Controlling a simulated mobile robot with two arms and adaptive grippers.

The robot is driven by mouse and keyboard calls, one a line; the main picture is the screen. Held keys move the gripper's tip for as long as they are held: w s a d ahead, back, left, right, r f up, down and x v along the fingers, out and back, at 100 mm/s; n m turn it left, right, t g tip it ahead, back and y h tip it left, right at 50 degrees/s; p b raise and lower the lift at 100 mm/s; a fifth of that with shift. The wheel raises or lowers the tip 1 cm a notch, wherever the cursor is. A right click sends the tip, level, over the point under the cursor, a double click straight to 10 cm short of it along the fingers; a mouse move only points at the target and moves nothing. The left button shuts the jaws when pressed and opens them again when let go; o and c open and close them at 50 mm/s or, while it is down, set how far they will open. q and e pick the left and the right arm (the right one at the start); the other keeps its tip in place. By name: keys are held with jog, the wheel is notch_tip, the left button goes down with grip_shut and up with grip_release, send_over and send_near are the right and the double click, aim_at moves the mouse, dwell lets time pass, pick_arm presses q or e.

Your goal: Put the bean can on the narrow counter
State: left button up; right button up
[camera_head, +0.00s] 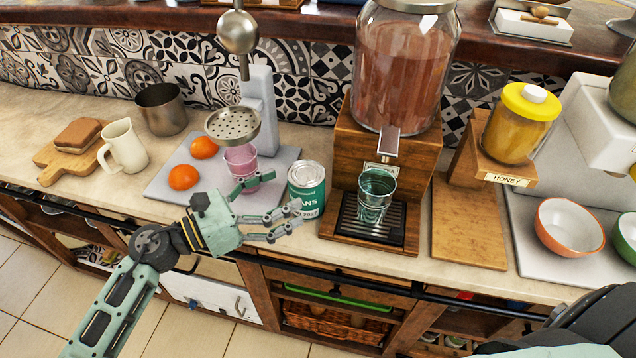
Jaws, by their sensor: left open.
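The bean can (310,197), a green and white tin with a silver lid, stands upright on the pale stone worktop, between the grey board and the wooden drink dispenser. My left gripper (283,205) is open and empty, in front and to the left of the can. Its fingers point right, with the tips close to the can's lower part; I cannot tell whether they touch it. A dark narrow wooden counter (300,24) runs raised along the back above the tiles. My right gripper is not in view; only part of my right arm shows at bottom right.
A glass (375,195) stands on the dispenser (343,160) just right of the can. A pink cup (240,163) and oranges (184,177) sit on the grey board to the left. A honey jar (518,125) and bowls (570,226) are farther right.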

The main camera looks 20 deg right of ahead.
aim_at(290, 188)
pick_arm(q)
jog(key=shift+w+d+r+p, duration=0.15)
jog(key=shift+d+p, duration=0.1)
jog(key=shift+d, duration=0.2)
jog(key=shift+w+d+r+p, duration=0.1)
jog(key=shift+d+p, duration=0.1)
jog(key=shift+d, duration=0.25)
jog(key=shift+w+d+p, duration=0.1)
jog(key=shift+d+p, duration=0.3)
jog(key=shift+d, duration=0.4)
jog(key=d, duration=0.2)
jog(key=shift+w+d+f, duration=0.15)
jog(key=shift+w+d, duration=0.1)
jog(key=shift+d, duration=0.15)
jog(key=c, duration=1.9)
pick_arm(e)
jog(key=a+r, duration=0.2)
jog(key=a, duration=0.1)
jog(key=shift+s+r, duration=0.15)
